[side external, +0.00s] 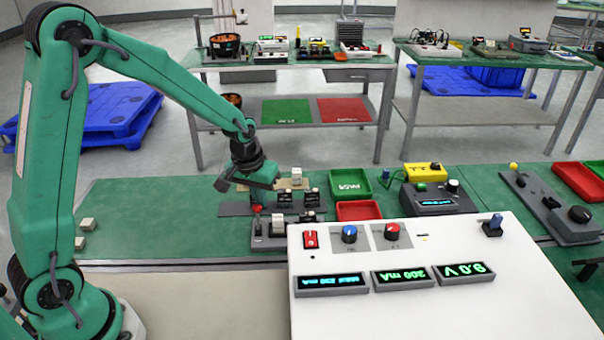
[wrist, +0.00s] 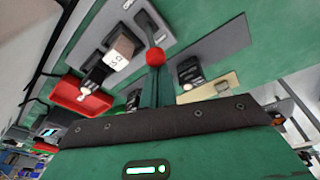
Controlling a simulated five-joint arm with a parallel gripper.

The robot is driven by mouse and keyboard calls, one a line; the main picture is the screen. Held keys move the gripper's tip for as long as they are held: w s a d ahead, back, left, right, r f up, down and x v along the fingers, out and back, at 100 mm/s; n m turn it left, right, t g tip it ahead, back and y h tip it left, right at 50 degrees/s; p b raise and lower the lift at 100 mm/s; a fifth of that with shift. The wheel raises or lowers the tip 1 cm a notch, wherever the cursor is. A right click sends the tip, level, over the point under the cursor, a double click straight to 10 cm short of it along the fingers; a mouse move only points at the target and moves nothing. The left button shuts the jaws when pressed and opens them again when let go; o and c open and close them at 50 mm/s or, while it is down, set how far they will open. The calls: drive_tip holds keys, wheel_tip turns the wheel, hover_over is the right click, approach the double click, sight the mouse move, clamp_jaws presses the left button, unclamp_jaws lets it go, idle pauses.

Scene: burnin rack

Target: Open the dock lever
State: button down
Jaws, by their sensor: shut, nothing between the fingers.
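The dock lever has a red ball knob (side external: 257,208) on a thin shaft and rises from the left part of the grey dock (side external: 270,244) on the green bench. In the wrist view the red knob (wrist: 155,57) is right at the tips of my gripper (wrist: 155,70), and its grey shaft runs up and left to the dock plate. My gripper (side external: 255,195) is shut and empty, just above the knob in the side view. I cannot tell whether the fingertips touch the knob. A pale block (wrist: 120,46) sits on the dock beside the lever.
Black modules (side external: 284,198) stand on a plate behind the dock. A red tray (side external: 358,210) and a green tray (side external: 348,183) lie to the right. A white console (side external: 440,245) stands in front right. The bench left of the dock is mostly clear except for small blocks (side external: 87,224).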

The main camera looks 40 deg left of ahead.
drive_tip(key=shift+s+d+r, duration=0.1)
drive_tip(key=shift+s+d, duration=0.1)
drive_tip(key=shift+t, duration=0.3)
drive_tip(key=shift+s+d+r, duration=0.2)
drive_tip(key=shift+s+d, duration=0.3)
drive_tip(key=shift+s+d+r, duration=0.15)
drive_tip(key=shift+s+d, duration=0.35)
drive_tip(key=shift+r, duration=0.2)
drive_tip(key=shift+r, duration=0.6)
drive_tip(key=shift+w+a, duration=0.1)
drive_tip(key=shift+w, duration=0.05)
